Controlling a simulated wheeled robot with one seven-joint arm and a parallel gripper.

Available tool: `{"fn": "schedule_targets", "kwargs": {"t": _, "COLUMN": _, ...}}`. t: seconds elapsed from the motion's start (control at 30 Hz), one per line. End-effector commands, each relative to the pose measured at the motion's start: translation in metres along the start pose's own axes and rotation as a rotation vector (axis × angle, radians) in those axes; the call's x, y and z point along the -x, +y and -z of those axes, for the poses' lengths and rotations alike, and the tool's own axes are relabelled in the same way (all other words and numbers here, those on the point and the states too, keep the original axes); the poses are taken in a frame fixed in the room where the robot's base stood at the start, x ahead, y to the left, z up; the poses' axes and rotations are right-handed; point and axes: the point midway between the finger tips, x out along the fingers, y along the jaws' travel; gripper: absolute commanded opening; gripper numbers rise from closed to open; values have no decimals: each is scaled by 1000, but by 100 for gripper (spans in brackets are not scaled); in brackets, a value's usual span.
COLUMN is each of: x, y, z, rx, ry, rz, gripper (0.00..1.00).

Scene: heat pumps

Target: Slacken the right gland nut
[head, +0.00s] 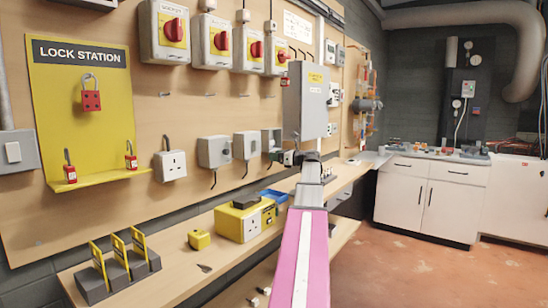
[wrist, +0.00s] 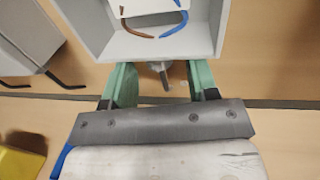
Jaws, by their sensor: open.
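In the wrist view a small grey gland nut (wrist: 161,68) sticks out below an open grey box (wrist: 205,40). My gripper (wrist: 162,77) is open, with one green finger on each side of the nut. Gaps show between the nut and both fingers, so nothing is gripped. The fingertips are close under the box's lower wall. A brown wire (wrist: 140,33) and a blue wire (wrist: 176,25) show inside the box. In the head view my gripper (head: 287,158) is at the wall board, small and partly hidden by my arm; the nut cannot be made out there.
Another grey box (wrist: 25,40) with a dark cable (wrist: 62,84) hangs to the left in the wrist view. Below the board in the head view, a bench (head: 205,260) holds a yellow socket box (head: 243,220) and a blue tray (head: 273,195). Floor to the right is clear.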

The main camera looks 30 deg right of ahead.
Motion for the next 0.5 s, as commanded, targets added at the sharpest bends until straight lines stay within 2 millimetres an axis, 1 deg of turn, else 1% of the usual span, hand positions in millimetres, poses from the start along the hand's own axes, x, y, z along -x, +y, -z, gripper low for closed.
{"fn": "schedule_targets", "kwargs": {"t": 0.03, "x": -5, "y": 0, "z": 0, "rx": 0, "ry": 0, "rz": -1, "gripper": 54}}
{"fn": "schedule_targets", "kwargs": {"t": 0.13, "x": -10, "y": 0, "z": 0, "rx": 0, "ry": 0, "rz": 1, "gripper": 54}}
{"fn": "schedule_targets", "kwargs": {"t": 0.47, "x": -13, "y": 0, "z": 0, "rx": 1, "ry": 0, "rz": 2, "gripper": 54}}
{"fn": "schedule_targets", "kwargs": {"t": 0.5, "x": -13, "y": 0, "z": 0, "rx": 1, "ry": 0, "rz": 1, "gripper": 41}}
